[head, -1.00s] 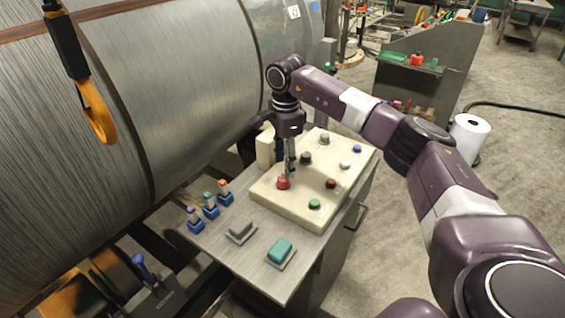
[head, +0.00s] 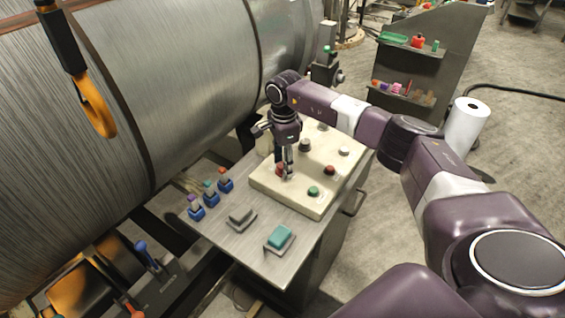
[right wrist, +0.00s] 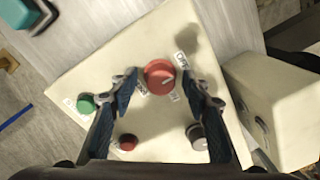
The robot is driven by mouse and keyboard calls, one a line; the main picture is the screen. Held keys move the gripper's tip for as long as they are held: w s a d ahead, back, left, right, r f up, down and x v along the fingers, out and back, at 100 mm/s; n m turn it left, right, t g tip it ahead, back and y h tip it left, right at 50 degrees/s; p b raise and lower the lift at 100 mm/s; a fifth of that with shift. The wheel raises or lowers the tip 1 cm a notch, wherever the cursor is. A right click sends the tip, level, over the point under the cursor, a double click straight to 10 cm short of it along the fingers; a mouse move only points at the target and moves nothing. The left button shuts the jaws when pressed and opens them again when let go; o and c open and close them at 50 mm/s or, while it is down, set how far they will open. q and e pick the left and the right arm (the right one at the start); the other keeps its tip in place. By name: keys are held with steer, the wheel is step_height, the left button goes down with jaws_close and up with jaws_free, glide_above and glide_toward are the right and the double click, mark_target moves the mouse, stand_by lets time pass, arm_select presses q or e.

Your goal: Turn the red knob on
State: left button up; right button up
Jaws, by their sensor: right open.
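The red knob (head: 279,169) is on the cream control panel (head: 262,184), partly hidden by my right gripper (head: 285,173) in the head view. In the right wrist view the round red knob (right wrist: 159,76) shows whole, with a short white mark pointing to the right and small printed labels around it, one reading OFF. My right gripper (right wrist: 162,97) points down at the panel, open, its two blue-padded fingers on either side below the knob in the picture. I cannot tell whether they touch it. My left gripper is not in view.
The panel also bears a green button (head: 313,191), a smaller red button (head: 329,170), a dark knob (head: 305,145) and a white button (head: 344,151).

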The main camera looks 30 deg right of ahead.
steer(key=shift+c, duration=1.5)
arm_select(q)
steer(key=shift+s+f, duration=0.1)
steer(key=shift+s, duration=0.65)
arm_select(e)
steer(key=c, duration=0.9)
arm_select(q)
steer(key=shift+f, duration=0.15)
arm_select(e)
steer(key=shift+o, duration=0.2)
steer(key=shift+m, duration=0.4)
steer(key=m+b, duration=0.1)
steer(key=m, duration=0.1)
steer(key=shift+w+m, duration=0.1)
steer(key=shift+m, duration=0.3)
steer(key=m+b, duration=0.1)
steer(key=m, duration=0.3)
steer(key=shift+m, duration=0.3)
steer(key=m, duration=0.4)
steer(key=shift+m, duration=0.3)
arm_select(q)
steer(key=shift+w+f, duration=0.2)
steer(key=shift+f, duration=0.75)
arm_select(e)
steer(key=m, duration=0.4)
steer(key=shift+w+r+m, duration=0.1)
steer(key=shift+m, duration=0.6)
